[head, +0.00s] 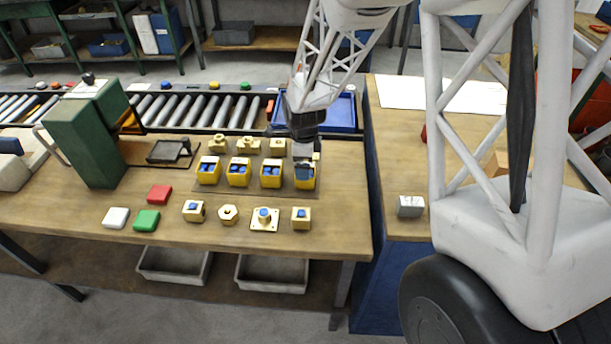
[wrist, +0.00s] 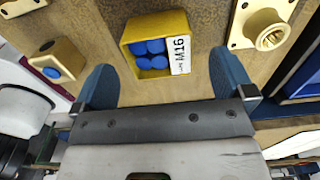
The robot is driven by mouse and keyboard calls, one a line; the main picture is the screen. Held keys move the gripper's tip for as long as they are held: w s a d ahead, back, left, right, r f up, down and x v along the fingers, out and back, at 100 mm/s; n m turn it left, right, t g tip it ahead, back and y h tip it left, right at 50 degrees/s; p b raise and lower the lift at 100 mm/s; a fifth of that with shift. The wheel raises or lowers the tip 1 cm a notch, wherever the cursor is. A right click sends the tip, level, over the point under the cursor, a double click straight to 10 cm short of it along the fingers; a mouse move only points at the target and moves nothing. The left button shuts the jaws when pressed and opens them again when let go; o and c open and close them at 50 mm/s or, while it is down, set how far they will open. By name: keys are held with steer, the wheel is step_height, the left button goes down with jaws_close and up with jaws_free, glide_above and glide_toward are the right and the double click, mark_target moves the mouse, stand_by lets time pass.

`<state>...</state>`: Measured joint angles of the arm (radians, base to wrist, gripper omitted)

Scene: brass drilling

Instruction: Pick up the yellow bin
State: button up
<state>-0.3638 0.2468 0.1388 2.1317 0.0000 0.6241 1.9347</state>
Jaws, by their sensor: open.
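Several small yellow bins holding blue pieces stand in a row on the workbench in the head view. The rightmost yellow bin (head: 304,181) is directly under my gripper (head: 304,160), which partly covers it. In the wrist view a yellow bin (wrist: 131,42) with blue round pieces and a white M16 label lies between and just beyond the fingertips. My gripper (wrist: 165,72) is open in the wrist view, one blue finger on each side of the bin. I see no contact between fingers and bin.
Other yellow bins (head: 238,172) stand close to the left. Brass parts (head: 264,217) sit in front and behind the row. A green machine (head: 85,140) stands at the left. A blue tray (head: 335,112) lies behind. Red, green and white blocks (head: 147,220) lie at front left.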

steer(key=shift+f, duration=2.55)
steer(key=c, duration=1)
steer(key=shift+o, duration=0.2)
steer(key=shift+r, duration=0.15)
step_height(320, 180, up, 10)
